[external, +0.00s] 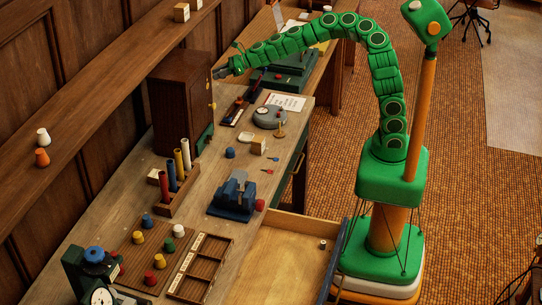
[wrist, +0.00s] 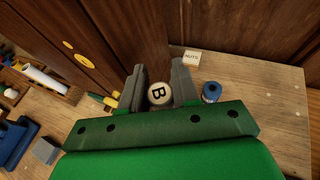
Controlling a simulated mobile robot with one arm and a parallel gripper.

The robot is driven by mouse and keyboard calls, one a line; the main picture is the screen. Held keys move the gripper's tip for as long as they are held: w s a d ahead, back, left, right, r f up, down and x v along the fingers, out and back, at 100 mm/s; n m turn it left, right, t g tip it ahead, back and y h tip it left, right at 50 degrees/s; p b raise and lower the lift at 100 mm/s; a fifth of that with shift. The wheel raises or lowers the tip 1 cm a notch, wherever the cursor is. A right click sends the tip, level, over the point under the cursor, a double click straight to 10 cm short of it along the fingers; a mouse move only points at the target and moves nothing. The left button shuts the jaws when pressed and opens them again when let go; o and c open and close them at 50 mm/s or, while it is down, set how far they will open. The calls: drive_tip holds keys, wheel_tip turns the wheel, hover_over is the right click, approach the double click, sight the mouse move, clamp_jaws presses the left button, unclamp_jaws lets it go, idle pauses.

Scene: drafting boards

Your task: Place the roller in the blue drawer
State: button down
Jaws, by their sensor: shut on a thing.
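My gripper (external: 222,72) is at the upper end of the bench, beside the brown cabinet. In the wrist view its grey fingers (wrist: 159,92) are closed around a round piece (wrist: 159,94) with a pale top marked B. I cannot tell for sure that this piece is the roller; its sides are mostly hidden. A drawer (external: 272,258) with a dark blue front (external: 340,250) stands open at the lower middle of the external view. A small light-topped cylinder (external: 323,244) stands in it.
The cabinet (external: 180,95) is close to my gripper. A blue cylinder (wrist: 211,92) and a box marked NUTS (wrist: 192,57) are near the held piece. A blue vise (external: 233,195) and a tube rack (external: 178,198) stand on the bench. Most of the drawer floor is bare.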

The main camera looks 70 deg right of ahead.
drive_tip(key=s+a+n+g+y, duration=0.2)
drive_tip(key=s+a+n+y, duration=0.1)
drive_tip(key=s+a+n, duration=0.15)
drive_tip(key=n+g+y, duration=0.5)
drive_tip(key=n+g, duration=0.1)
drive_tip(key=g, duration=0.2)
hover_over(197, 207)
wheel_tip(197, 207, down, 15)
drive_tip(key=shift+a+f, duration=0.1)
drive_tip(key=shift+a, duration=0.05)
drive_tip(key=shift+f, duration=3.5)
